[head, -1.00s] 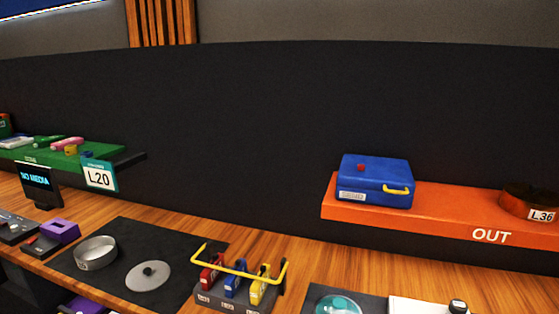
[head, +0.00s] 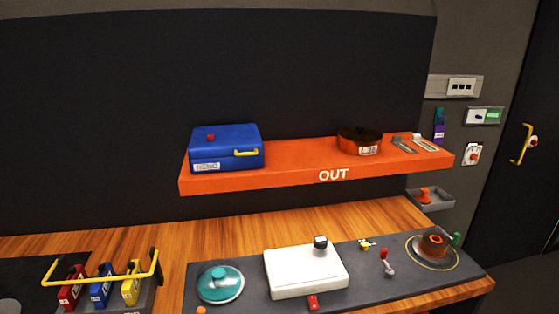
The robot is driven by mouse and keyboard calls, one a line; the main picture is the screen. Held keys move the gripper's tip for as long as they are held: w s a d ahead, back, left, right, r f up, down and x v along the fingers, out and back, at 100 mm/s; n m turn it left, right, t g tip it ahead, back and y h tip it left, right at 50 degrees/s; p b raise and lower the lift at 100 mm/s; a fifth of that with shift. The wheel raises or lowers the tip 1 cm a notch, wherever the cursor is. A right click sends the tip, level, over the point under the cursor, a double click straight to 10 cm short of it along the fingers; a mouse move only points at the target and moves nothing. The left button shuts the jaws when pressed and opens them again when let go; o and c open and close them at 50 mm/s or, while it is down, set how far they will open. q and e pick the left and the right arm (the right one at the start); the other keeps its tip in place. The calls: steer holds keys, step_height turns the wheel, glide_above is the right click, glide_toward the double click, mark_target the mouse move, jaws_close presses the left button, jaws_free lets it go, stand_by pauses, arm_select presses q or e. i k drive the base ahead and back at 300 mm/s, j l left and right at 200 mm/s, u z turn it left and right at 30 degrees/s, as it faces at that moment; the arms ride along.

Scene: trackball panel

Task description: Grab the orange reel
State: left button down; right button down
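A round reel-like drum (head: 359,141) with a dark top, an orange-brown side and a white label sits on the orange shelf (head: 230,183) marked OUT, right of centre. The label seems to read L36. A second, smaller round orange-and-black piece (head: 433,244) sits inside a yellow ring on the dark console panel at the lower right; I cannot tell whether it is a reel or a control. Neither of my grippers shows in the head view, so nothing is seen touching either piece.
A blue case (head: 225,150) with a yellow handle stands left on the shelf, and flat grey pieces (head: 413,144) lie right of the drum. Below are a white box (head: 305,272), a teal disc (head: 219,284) and a yellow-railed rack (head: 100,290). A door (head: 530,190) is at far right.

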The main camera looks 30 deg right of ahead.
mark_target(434, 243)
steer(key=z, duration=2)
steer(key=i+l+u, duration=0.15)
steer(key=i+l, duration=0.35)
steer(key=l, duration=0.1)
